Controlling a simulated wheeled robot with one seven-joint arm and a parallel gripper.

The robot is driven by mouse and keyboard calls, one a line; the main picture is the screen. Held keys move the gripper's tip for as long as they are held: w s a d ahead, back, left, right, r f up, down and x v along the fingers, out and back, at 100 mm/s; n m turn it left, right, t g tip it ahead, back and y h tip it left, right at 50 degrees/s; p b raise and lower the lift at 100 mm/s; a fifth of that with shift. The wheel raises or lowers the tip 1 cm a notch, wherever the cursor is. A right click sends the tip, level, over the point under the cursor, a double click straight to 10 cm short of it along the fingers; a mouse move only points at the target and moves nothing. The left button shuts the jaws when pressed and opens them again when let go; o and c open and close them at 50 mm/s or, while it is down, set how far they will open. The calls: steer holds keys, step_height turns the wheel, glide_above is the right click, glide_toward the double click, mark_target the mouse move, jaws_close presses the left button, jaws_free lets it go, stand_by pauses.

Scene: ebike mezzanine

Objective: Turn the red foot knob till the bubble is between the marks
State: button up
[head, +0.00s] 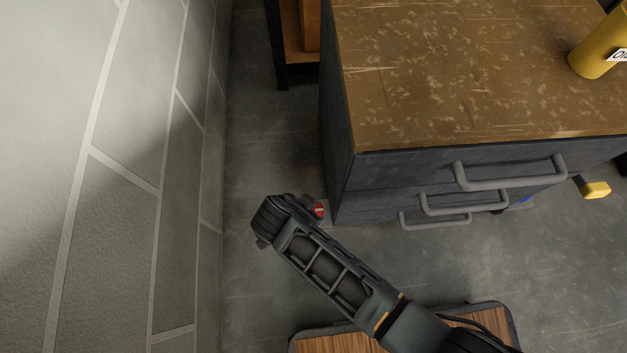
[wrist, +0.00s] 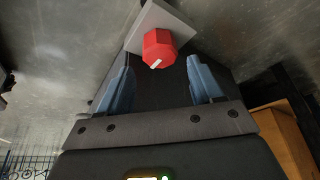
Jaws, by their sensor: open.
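The red foot knob (wrist: 159,48) shows in the wrist view as a faceted red knob with a white line on its face. It sits in front of a pale grey plate (wrist: 152,17). In the head view a small part of the knob (head: 318,209) shows beside the end of my arm, low by the cabinet's near left corner. My gripper (wrist: 161,84) is open, with one blue-grey finger to each side below the knob in the wrist view. The knob appears just beyond the fingertips, not between them. The bubble and its marks are not seen in either view.
A dark drawer cabinet (head: 420,178) with grey handles and a worn brown top (head: 440,80) stands close to the knob. A yellow can (head: 595,50) is on top. A block wall (head: 120,215) rises at left. Grey floor lies between. A wooden box (wrist: 285,140) shows at right.

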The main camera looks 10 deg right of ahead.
steer(key=b+x, duration=0.2)
steer(key=x, duration=0.4)
steer(key=shift+b, duration=0.35)
steer(key=c, duration=0.8)
